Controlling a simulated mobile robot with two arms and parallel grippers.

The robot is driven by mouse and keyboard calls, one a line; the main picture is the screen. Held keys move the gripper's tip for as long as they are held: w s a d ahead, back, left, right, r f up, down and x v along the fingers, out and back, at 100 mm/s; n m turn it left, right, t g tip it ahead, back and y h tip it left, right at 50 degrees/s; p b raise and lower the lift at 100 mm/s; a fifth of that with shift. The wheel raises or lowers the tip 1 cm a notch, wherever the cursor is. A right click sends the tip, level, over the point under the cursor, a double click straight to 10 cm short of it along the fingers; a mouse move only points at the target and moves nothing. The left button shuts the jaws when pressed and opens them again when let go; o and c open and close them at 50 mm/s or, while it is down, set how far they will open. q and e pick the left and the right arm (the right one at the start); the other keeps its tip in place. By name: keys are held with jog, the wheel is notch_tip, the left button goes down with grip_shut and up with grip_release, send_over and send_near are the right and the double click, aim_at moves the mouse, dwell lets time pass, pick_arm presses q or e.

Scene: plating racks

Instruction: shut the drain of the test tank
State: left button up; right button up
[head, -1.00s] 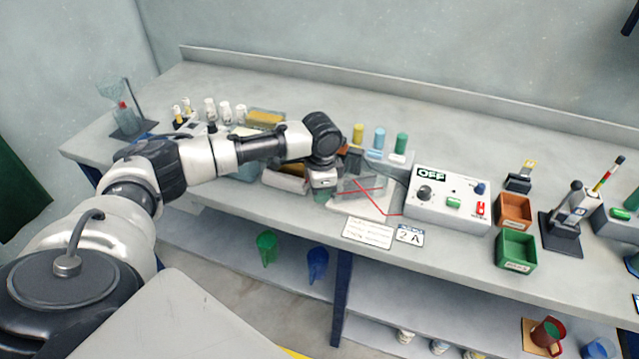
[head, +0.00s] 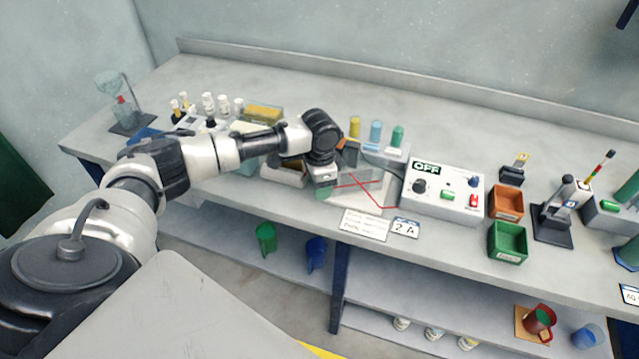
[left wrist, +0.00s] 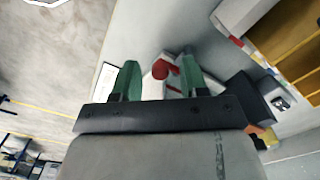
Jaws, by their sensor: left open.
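A clear tank (head: 368,184) with red wires stands on the bench left of the control box; it looks like the test tank. My left gripper (head: 322,192) is at the tank's front left side, over the bench's front edge, and its wrist hides part of the tank. In the left wrist view my left gripper (left wrist: 160,75) is open, with its two green fingers apart. A red handle (left wrist: 165,67) on a white body, perhaps the drain tap, shows between and beyond the fingers. I cannot tell whether a finger touches it. My right gripper is not in view.
The control box (head: 443,193) reads OFF. Orange (head: 506,203) and green (head: 508,242) bins stand to its right. Yellow, blue and green cylinders stand behind the tank. A white card (head: 366,223) and a 2A label (head: 405,228) are at the bench front. The bench's back strip is clear.

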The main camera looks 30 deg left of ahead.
pick_arm(q)
notch_tip(320, 180, up, 11)
jog(key=b, duration=0.1)
dwell(0.3)
jog(key=shift+f, duration=0.1)
